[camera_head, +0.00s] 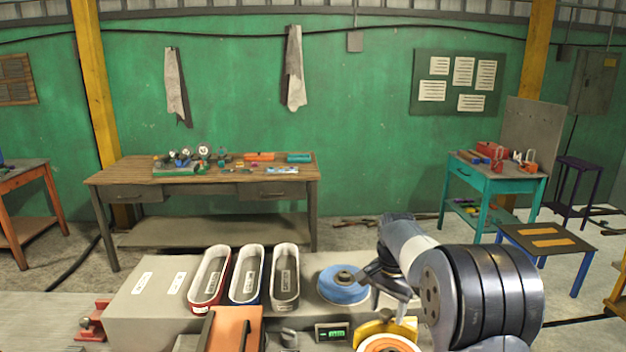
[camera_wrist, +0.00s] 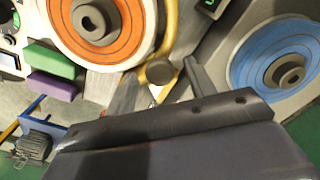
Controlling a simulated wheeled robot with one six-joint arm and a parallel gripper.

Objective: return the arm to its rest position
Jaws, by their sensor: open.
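My gripper (camera_head: 383,284) is open and shows nothing between its jaws in the head view. It hangs on my bent arm, right of centre, beside a blue wheel-like disc (camera_head: 338,287) and above a yellow part (camera_head: 392,325). From this angle I cannot tell how far it is above them. Dark gripper parts fill the lower part of the wrist view. There the orange disc (camera_wrist: 99,38) is at the upper left and the blue disc (camera_wrist: 272,60) is at the right.
Three oblong trays, red (camera_head: 210,276), blue (camera_head: 247,274) and dark (camera_head: 285,273), stand left of the blue disc on a grey surface (camera_head: 150,302). A wooden workbench (camera_head: 140,179) and a teal table (camera_head: 487,184) stand farther back. Open floor lies between them.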

